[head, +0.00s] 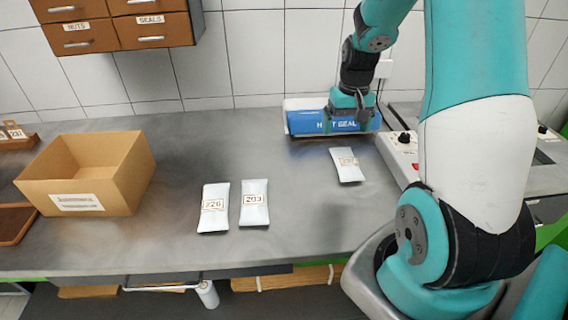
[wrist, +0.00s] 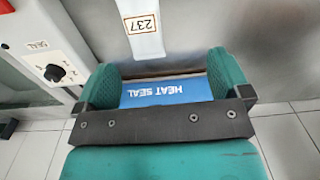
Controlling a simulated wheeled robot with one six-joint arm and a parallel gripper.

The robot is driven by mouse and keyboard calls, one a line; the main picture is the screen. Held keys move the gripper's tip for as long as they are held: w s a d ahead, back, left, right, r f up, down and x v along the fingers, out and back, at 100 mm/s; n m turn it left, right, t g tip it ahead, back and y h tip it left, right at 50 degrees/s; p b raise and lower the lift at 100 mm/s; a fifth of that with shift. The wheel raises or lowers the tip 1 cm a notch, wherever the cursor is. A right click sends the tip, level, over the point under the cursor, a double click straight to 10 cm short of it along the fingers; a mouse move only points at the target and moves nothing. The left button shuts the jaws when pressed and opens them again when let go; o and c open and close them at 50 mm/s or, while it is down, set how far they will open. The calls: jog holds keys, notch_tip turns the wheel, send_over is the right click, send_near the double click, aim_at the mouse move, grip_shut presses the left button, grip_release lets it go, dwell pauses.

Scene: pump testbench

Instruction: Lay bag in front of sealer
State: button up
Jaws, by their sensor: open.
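A white bag labelled 237 (head: 347,165) lies flat on the steel bench just in front of the blue heat sealer (head: 306,122). In the wrist view the bag (wrist: 147,42) lies beyond my fingertips, its near end close to the sealer's edge; I cannot tell if they touch. My gripper (head: 350,116) is over the sealer, pointing down. In the wrist view my gripper (wrist: 163,75) is open, its green fingers spread with the blue HEAT SEAL lid (wrist: 165,92) showing between them. No bag is between the fingers.
Two more white bags, 226 (head: 213,207) and 203 (head: 254,204), lie mid-bench. An open cardboard box (head: 88,172) stands at left. A control box with a knob (head: 402,150) sits right of the sealer. Drawers (head: 118,25) hang on the wall. Bench between bags and sealer is clear.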

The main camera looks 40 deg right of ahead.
jog(key=s+a+r+n+y, duration=0.1)
jog(key=a+r+n, duration=0.3)
jog(key=a, duration=0.7)
jog(key=s+a+r+n+y, duration=0.15)
jog(key=a+r, duration=0.35)
jog(key=a, duration=0.6)
jog(key=s+a+r+n, duration=0.2)
jog(key=s+a+n, duration=0.1)
jog(key=s+a, duration=0.3)
jog(key=s+a+r+n+y, duration=0.1)
jog(key=s+a+r+n, duration=0.1)
jog(key=s+a+n, duration=0.2)
jog(key=s+a, duration=0.3)
jog(key=shift+s+a+r, duration=0.2)
jog(key=shift+s+a, duration=0.05)
jog(key=shift+s, duration=0.1)
jog(key=shift+y, duration=0.25)
